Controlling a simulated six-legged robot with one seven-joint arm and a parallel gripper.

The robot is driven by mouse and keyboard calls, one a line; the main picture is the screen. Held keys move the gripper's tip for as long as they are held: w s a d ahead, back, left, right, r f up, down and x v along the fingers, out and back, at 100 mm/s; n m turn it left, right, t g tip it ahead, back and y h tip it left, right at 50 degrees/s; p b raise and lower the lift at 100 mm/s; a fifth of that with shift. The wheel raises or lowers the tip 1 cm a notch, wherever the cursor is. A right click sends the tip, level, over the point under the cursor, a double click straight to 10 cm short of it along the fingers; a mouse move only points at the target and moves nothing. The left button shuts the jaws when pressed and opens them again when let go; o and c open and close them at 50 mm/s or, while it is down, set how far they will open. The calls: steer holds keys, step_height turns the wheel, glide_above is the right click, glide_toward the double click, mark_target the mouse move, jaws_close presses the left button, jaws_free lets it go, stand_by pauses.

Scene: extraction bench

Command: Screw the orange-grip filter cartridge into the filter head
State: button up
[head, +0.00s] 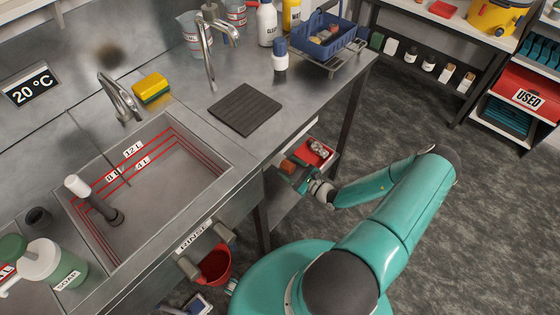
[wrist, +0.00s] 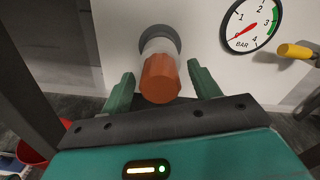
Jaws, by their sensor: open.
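The filter cartridge with its orange grip (wrist: 160,80) shows in the middle of the wrist view. Its pale body reaches into or against the round grey filter head (wrist: 168,33) on a white panel; how deep it sits or whether its thread is engaged, I cannot tell. My gripper (wrist: 160,82) is open, with one green finger on each side of the orange grip and a visible gap on both sides. In the head view my gripper (head: 304,184) is beneath the counter edge, beside a small orange part (head: 288,167) that looks like the grip.
A pressure gauge (wrist: 252,24) and a yellow handle (wrist: 295,51) are to the right on the panel. A counter leg (head: 262,228) and a red bucket (head: 215,265) stand left of my arm. A red tray (head: 318,148) lies beyond my gripper. The floor at right is clear.

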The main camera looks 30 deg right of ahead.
steer(key=n, duration=0.3)
steer(key=shift+n, duration=0.4)
steer(key=n, duration=0.4)
steer(key=c, duration=1.1)
steer(key=m, duration=1.3)
steer(key=o, duration=1.2)
